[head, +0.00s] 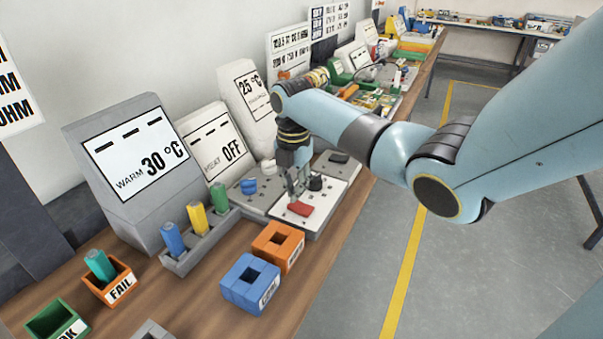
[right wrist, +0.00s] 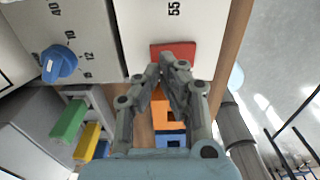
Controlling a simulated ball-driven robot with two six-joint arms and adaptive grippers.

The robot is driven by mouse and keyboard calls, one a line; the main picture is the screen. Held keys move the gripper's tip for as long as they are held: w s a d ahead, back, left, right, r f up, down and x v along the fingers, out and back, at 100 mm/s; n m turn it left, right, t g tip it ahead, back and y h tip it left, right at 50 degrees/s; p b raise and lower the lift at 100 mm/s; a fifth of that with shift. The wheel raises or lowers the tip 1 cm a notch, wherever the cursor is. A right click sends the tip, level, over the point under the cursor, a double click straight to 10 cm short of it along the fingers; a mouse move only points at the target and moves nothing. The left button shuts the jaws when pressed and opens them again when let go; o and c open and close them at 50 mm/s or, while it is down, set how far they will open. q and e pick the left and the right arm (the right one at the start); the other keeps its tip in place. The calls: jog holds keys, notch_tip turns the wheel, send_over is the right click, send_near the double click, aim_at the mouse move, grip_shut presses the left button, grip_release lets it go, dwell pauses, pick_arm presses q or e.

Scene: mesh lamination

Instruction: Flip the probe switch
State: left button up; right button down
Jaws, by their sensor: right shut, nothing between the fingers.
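A red block (head: 300,209), which looks like the switch, sits on a white panel (head: 328,200) near the table's front edge. It also shows in the right wrist view (right wrist: 160,50), just beyond the fingertips. My right gripper (head: 293,196) points down at the red block, its fingers shut and empty. In the right wrist view (right wrist: 166,68) the fingertips overlap the block's lower edge; I cannot tell whether they touch it. My left gripper is out of view.
A blue knob (head: 248,186) stands on the grey panel to the left. A holder (head: 200,240) with blue, yellow and green pieces is nearer. A dark knob (head: 316,182) stands close by the gripper.

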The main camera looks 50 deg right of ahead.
jog(key=shift+f+b, duration=0.7)
jog(key=shift+f, duration=0.45)
dwell(0.4)
notch_tip(320, 180, up, 7)
jog(key=p, duration=0.7)
jog(key=shift+r+p, duration=0.1)
jog(key=shift+p, duration=0.2)
